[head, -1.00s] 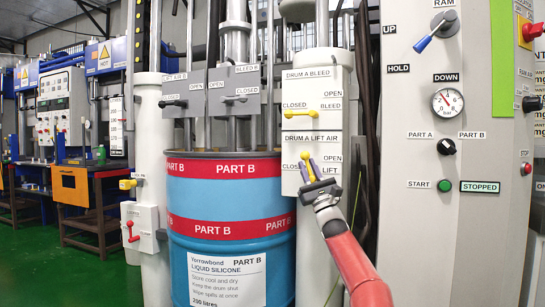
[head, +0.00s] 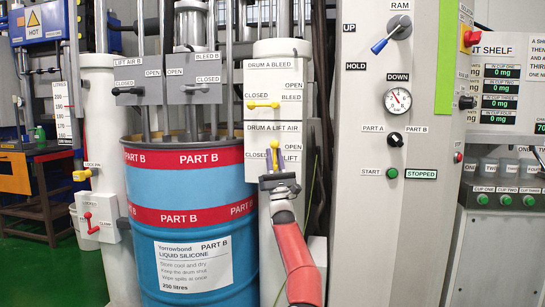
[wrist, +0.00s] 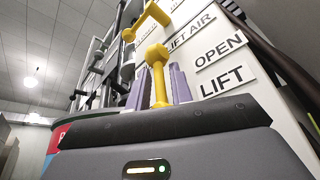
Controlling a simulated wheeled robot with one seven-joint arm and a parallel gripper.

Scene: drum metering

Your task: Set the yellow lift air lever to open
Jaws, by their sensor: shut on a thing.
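The yellow lift air lever (head: 275,145) is on the white DRUM A LIFT AIR panel (head: 256,134), between the CLOSED label at left and the OPEN and LIFT labels at right. My gripper (head: 275,161) is at it from below, with its purple fingers shut on the lever. In the wrist view the lever (wrist: 158,58) runs from its round yellow hub down between the two fingers (wrist: 160,84). It points roughly downward, to neither label side.
The yellow drum A bleed lever (head: 263,104) lies roughly level just above. The blue PART B drum (head: 190,225) stands close at left. The grey control cabinet (head: 375,230) stands at right, with START button and gauge. Dark hoses hang behind the white column.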

